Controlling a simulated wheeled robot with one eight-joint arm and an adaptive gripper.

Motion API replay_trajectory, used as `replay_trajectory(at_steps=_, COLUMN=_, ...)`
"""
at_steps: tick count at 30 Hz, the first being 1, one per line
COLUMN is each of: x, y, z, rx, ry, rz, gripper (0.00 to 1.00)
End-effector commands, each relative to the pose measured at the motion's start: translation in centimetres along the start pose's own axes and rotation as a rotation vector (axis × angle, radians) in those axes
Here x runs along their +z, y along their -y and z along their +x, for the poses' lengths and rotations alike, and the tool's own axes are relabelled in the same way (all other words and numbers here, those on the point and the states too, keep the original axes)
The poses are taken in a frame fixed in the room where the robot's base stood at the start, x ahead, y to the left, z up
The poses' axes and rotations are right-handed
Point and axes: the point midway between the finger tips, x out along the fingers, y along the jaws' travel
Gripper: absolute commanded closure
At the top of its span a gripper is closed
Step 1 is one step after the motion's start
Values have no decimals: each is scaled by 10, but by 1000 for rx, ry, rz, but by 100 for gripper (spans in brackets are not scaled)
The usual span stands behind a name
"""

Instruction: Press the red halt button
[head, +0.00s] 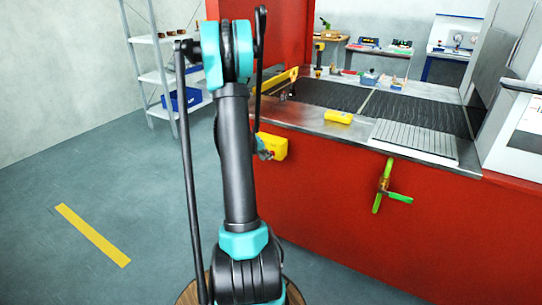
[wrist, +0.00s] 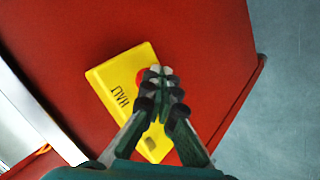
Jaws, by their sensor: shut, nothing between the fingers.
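The yellow halt box (wrist: 115,77) is fixed to the red panel in the wrist view and carries dark lettering that reads HALT. Its red halt button (wrist: 141,76) shows only at the left edge of my fingertips, which hide most of it. My gripper (wrist: 161,73) is shut and empty, its fingertips in front of the button. I cannot tell whether they touch it. In the head view the yellow box (head: 274,146) is on the left part of the machine's red front, partly hidden by my arm, with my gripper (head: 265,153) close beside it.
A mesh belt (head: 410,110) runs along the machine top, with a yellow block (head: 338,117) on its metal edge. Shelving (head: 160,77) stands at the back left. The floor at left is clear.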

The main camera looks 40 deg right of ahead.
Motion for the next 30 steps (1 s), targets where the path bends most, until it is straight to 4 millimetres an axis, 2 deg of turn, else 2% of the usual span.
replay_trajectory(at_steps=9, x=8, y=8, z=-10, rx=0, ry=0, rz=0, gripper=100)
replay_trajectory(at_steps=22, x=10, y=10, z=-13, rx=0, ry=0, rz=0, gripper=100)
replay_trajectory(at_steps=30, x=20, y=21, z=-28, rx=0, ry=0, rz=-2, gripper=100)
